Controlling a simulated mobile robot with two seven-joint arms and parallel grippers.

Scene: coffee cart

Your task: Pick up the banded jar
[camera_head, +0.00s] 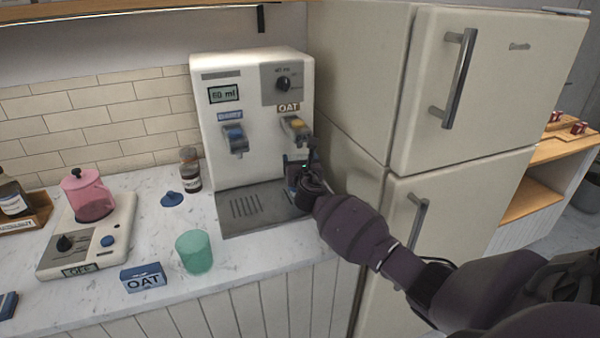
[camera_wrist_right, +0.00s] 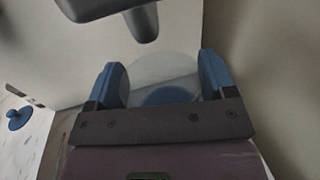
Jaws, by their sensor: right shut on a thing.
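My right gripper (camera_head: 303,172) is at the dispenser's right side, under the spout with the OAT label. Its two blue fingers (camera_wrist_right: 162,85) are shut on a clear, round-rimmed jar (camera_wrist_right: 165,65) with a blue patch low inside it. I take this to be the banded jar; a band cannot be made out clearly. In the head view the jar is mostly hidden by the gripper and wrist. My left gripper is out of view.
The white dispenser (camera_head: 222,135) has its drip tray (camera_head: 262,222) below. A fridge (camera_head: 400,200) stands close on the right.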

